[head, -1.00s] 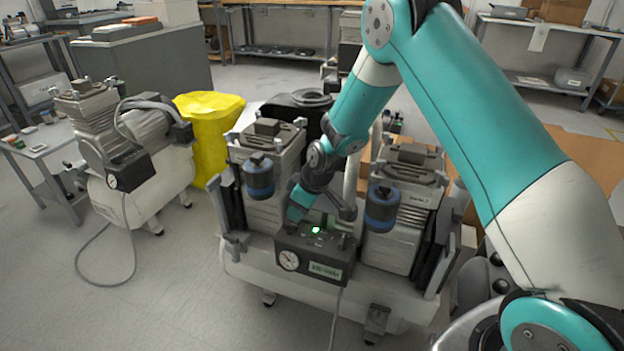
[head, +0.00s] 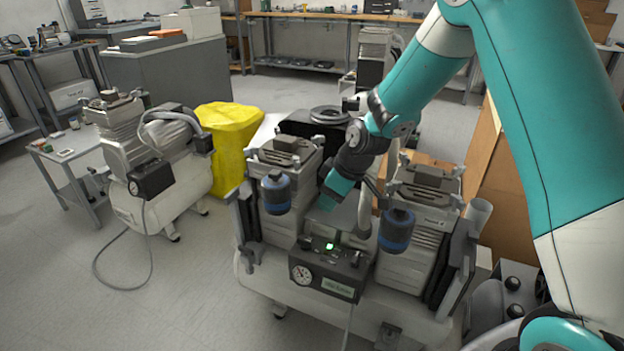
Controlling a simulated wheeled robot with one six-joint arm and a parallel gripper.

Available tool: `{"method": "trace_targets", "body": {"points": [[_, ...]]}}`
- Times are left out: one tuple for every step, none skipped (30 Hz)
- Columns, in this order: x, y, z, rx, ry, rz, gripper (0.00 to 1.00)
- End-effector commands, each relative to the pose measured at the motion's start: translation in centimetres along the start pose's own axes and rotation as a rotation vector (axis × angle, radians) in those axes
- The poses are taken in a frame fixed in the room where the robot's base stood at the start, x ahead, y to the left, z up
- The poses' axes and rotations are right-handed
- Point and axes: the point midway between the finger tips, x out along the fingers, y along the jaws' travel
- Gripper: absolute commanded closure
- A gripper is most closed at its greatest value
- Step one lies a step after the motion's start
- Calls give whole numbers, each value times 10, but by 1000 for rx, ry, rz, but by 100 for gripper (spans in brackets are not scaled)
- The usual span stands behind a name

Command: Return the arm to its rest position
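My teal and white arm (head: 545,110) reaches in from the right in the head view. My gripper (head: 333,195) is at its end, pointing down above the space between the two pump heads of the nearer compressor (head: 250,270). It is above and apart from the black control box (head: 328,270). The box has a round gauge and a lit green light on top. The fingertips are too small and turned away to tell whether they are open or shut, and I see nothing hanging from them.
Blue-banded filters (head: 276,192) stand up at the front of the nearer compressor, close to my gripper. A second compressor (head: 150,165) stands to the left, with a hose on the floor. A yellow bin (head: 228,140) stands behind.

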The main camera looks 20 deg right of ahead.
Motion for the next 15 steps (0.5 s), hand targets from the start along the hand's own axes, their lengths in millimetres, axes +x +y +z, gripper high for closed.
{"method": "trace_targets", "body": {"points": [[0, 0, 0, 0, 0, 0, 61], [0, 0, 0, 0, 0, 0, 61], [-1, -1, 0, 0, 0, 0, 61], [-2, -2, -1, 0, 1, -2, 61], [-5, -4, -2, 2, 1, -4, 61], [-10, -9, -5, 5, 2, -9, 61], [-16, -15, -7, 10, 2, -15, 61], [-24, -22, -10, 14, 3, -23, 61], [-37, -35, -14, 24, 3, -37, 61], [-48, -47, -17, 33, 3, -49, 61], [-61, -61, -19, 43, 0, -64, 61], [-78, -80, -20, 58, -5, -84, 61], [-91, -96, -20, 69, -10, -100, 61], [-104, -112, -18, 82, -18, -116, 61], [-120, -131, -14, 96, -27, -135, 61]]}}
